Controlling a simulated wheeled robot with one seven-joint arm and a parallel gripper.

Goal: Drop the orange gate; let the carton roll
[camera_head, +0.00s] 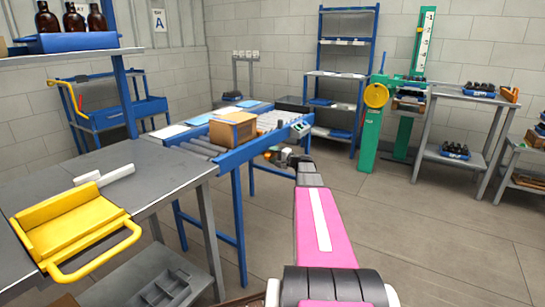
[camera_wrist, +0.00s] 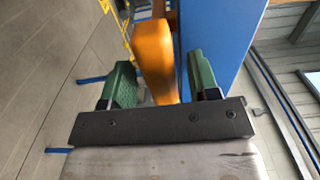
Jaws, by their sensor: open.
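The brown carton (camera_head: 233,129) sits on the roller conveyor (camera_head: 228,155), on its rollers between the blue side rails. An orange bar (camera_wrist: 153,48), which looks like the gate's handle, stands between the two green fingers of my gripper (camera_wrist: 160,82) in the wrist view. The fingers are apart, with a gap visible at least on the right side, beside a blue rail (camera_wrist: 222,45). In the head view my gripper (camera_head: 280,153) is at the conveyor's near right side, small and partly hidden by my arm. The gate's full shape and position cannot be made out there.
A grey bench (camera_head: 150,165) with a yellow handled tray (camera_head: 70,225) stands at the left. A blue shelf rack (camera_head: 347,75) and a green post (camera_head: 372,125) stand behind. Grey tables with bottle crates (camera_head: 455,150) are at the right. The floor (camera_head: 420,240) at front right is clear.

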